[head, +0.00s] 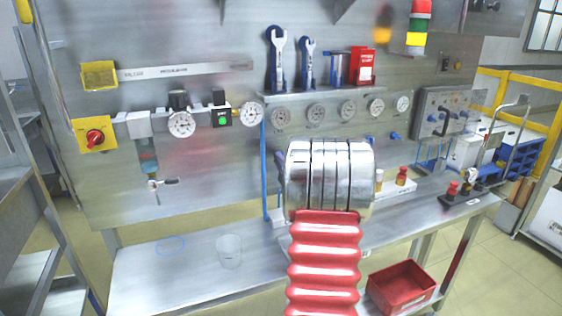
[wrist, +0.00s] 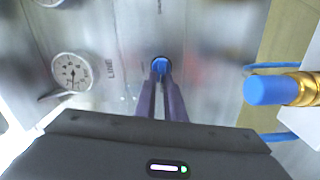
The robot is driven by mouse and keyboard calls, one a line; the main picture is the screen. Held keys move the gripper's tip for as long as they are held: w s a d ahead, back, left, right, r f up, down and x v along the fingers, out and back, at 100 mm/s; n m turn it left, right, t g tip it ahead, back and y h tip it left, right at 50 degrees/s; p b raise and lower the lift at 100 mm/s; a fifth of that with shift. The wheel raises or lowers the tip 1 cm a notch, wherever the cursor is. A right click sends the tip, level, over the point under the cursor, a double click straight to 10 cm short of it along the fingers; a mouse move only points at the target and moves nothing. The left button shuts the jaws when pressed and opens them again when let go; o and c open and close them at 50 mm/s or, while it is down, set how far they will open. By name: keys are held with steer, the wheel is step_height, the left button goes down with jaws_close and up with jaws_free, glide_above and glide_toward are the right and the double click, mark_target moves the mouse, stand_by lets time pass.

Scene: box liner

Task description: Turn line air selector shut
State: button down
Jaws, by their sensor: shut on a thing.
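The line air selector (wrist: 160,65) is a small blue knob on the grey metal panel in the wrist view, with a "LINE" label to its left. My gripper (wrist: 161,80) has its two dark purple fingers close together at the knob and is shut on it. The fingers cover part of the knob, so its exact turn angle is hard to tell.
A round gauge (wrist: 71,72) is left of the knob. A blue-tipped brass fitting (wrist: 272,90) sticks out at the right. In the head view, a red bin (head: 401,290) lies below the bench, and a shelf (head: 320,94) holds wrenches above the gauges.

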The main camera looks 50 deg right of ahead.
steer(key=shift+f+n, duration=0.4)
steer(key=shift+n, duration=0.7)
steer(key=shift+a, duration=0.1)
steer(key=c, duration=1.8)
jaws_free()
steer(key=shift+r, duration=0.1)
steer(key=shift+c, duration=0.2)
steer(key=shift+r, duration=0.1)
steer(key=v, duration=1.3)
steer(key=shift+s+a, duration=0.15)
steer(key=shift+s, duration=0.2)
